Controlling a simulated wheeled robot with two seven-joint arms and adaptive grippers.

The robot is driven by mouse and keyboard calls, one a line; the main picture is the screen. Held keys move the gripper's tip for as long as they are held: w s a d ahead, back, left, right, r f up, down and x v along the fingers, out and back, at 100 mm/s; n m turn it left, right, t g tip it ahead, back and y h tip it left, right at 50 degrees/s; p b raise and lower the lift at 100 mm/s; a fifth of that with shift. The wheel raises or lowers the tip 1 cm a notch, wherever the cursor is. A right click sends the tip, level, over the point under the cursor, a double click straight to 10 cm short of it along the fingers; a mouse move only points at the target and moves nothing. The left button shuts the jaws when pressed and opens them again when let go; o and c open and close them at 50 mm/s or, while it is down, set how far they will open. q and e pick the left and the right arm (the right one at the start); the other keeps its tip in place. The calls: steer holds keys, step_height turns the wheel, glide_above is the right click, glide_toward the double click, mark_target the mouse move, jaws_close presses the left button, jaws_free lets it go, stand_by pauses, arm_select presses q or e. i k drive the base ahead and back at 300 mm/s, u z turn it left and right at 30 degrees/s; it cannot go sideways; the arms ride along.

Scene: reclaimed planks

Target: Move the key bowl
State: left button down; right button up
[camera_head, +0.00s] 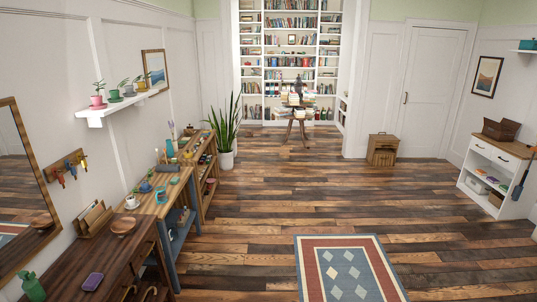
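A small brown wooden bowl (123,226), which looks like the key bowl, sits upright on the dark wooden console table (116,250) at the lower left. What lies in it is too small to tell. A wooden letter holder (95,217) stands just left of it. Neither of my grippers shows in the view.
A wooden bench (155,203) with cups and a teapot adjoins the console. A key rack (67,166) and mirror (28,190) hang on the left wall. A rug (348,270) lies on open plank floor. A white cabinet (497,178) stands at right.

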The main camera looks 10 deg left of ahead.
mark_target(123, 226)
steer(key=i, duration=2)
steer(key=u, duration=0.95)
steer(key=i, duration=1.8)
steer(key=u, duration=1.2)
steer(key=i, duration=0.35)
steer(key=u, duration=0.05)
